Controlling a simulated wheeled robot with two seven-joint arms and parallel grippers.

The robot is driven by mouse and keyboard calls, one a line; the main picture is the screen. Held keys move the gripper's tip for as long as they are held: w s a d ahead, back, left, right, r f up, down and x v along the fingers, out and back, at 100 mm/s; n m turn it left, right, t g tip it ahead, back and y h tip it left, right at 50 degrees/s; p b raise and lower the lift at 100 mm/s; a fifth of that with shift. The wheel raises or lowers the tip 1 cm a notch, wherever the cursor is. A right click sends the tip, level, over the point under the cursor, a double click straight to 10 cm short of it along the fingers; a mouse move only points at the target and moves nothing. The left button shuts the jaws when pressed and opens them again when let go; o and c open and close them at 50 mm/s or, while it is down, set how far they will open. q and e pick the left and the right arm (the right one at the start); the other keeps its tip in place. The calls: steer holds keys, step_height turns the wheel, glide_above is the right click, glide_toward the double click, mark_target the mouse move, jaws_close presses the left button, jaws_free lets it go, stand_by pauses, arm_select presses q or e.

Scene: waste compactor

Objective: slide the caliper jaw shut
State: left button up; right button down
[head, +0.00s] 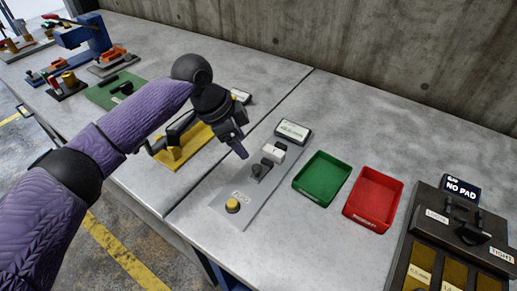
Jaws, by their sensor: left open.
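The caliper appears to be the long grey plate (222,203) on the bench, with a small white label and a yellow button (233,205) at its near end. A dark block with a knob (258,171) sits midway along it, and a pale block with a dark part (274,152) stands toward its far end. I cannot tell which block is the sliding jaw. My left gripper (235,144) is open and empty, above and to the left of these blocks, apart from them. My right gripper is out of view.
A green tray (322,202) and a red tray (349,211) lie right of the plate. A display box (292,131) stands behind it. A dark gauge station (425,232) is at the right. A yellow fixture (170,163) lies left, partly behind my arm. A concrete wall (400,60) closes the back.

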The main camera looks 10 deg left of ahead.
mark_target(256, 167)
arm_select(q)
steer(key=b+x, duration=0.1)
steer(key=x, duration=0.3)
steer(key=b+x, duration=0.1)
steer(key=x, duration=0.2)
steer(key=shift+s+d+f, duration=0.1)
steer(key=shift+s+f, duration=0.1)
steer(key=shift+f, duration=0.2)
steer(key=shift+d+f, duration=0.15)
steer(key=shift+f, duration=0.15)
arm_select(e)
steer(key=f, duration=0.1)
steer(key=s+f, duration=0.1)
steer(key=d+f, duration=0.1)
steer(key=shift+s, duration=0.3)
arm_select(q)
steer(key=shift+c, duration=1)
steer(key=shift+w, duration=0.1)
jaws_close()
